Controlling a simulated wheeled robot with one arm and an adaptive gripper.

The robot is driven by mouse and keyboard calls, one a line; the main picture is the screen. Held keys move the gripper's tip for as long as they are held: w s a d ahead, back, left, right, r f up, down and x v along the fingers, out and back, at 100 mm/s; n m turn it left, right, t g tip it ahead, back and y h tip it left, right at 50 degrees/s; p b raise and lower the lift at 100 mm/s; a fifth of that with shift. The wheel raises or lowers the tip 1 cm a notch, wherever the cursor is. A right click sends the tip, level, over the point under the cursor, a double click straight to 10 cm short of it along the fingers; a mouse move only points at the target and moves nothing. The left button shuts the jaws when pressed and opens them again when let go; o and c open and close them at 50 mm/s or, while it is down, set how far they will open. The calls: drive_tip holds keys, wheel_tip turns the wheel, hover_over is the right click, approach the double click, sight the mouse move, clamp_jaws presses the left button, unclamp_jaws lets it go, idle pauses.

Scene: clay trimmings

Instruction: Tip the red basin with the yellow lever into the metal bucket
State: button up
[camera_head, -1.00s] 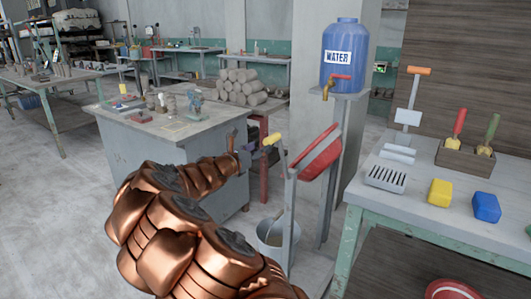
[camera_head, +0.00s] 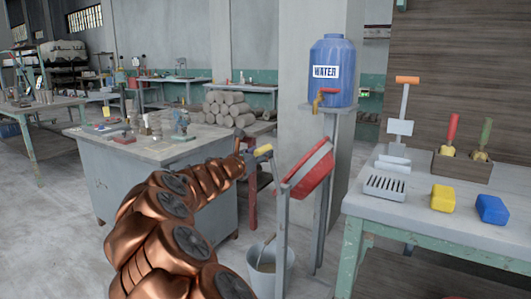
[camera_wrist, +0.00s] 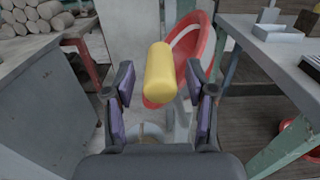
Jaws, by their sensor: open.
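The red basin (camera_head: 311,170) hangs tilted on a grey stand, its left side lower, below the blue water barrel. It also shows in the wrist view (camera_wrist: 206,55). The yellow lever (camera_head: 262,150) sticks out to the left of the basin. In the wrist view the lever (camera_wrist: 159,74) stands between the two fingers, with a gap on each side. My gripper (camera_wrist: 160,100) is open around it. In the head view my gripper (camera_head: 243,148) is at the lever's left end. The metal bucket (camera_head: 270,272) stands on the floor below the basin, partly hidden by the stand.
A blue water barrel (camera_head: 331,72) with a tap stands above the basin. A workbench (camera_head: 420,212) with a yellow block (camera_head: 443,197) and a blue block (camera_head: 491,208) is at the right. A grey cabinet table (camera_head: 150,150) is at the left.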

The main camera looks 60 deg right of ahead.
drive_tip(key=shift+d, duration=2.15)
drive_tip(key=shift+c, duration=0.4)
clamp_jaws()
